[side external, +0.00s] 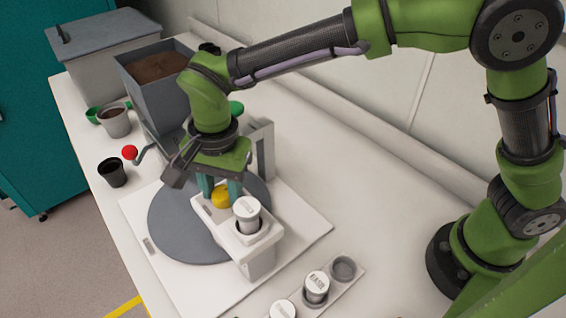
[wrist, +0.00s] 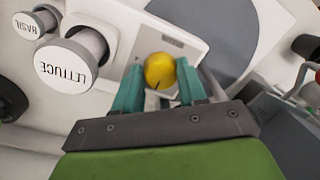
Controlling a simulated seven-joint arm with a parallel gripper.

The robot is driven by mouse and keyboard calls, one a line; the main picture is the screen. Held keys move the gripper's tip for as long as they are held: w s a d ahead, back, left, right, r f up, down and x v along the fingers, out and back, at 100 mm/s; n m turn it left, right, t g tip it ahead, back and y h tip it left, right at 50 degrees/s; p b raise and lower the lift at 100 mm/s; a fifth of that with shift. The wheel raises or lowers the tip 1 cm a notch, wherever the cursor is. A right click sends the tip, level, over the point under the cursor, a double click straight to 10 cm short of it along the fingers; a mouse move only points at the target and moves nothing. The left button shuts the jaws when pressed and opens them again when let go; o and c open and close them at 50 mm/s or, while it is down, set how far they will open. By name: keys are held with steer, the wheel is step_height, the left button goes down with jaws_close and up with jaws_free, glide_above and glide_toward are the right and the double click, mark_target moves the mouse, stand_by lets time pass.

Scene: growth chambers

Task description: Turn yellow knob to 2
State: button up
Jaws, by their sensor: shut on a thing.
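The yellow knob (side external: 221,196) sits on top of a white device (side external: 252,258) that stands over a grey round disc (side external: 172,235). My gripper (side external: 221,190) points down over the knob, with one teal finger on each side of it. In the wrist view the knob (wrist: 160,71) lies between the two fingertips (wrist: 158,82), and the gripper is shut on it. A dark pointer line shows on the knob's lower edge in the wrist view. The scale numbers around the knob cannot be read.
A white-lidded jar (side external: 246,212) stands in the device right beside the knob; its lid reads LETTUCE in the wrist view (wrist: 62,62). A rack (side external: 343,268) with labelled jars is at the front. A soil bin (side external: 158,70), dark cup (side external: 112,172) and red-balled crank (side external: 130,152) are left.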

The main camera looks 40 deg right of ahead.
steer(key=shift+r, duration=0.1)
stand_by(0.4)
steer(key=o, duration=1.1)
steer(key=shift+c, duration=0.2)
step_height(320, 180, up, 17)
steer(key=shift+s+d, duration=0.3)
steer(key=shift+s, duration=0.1)
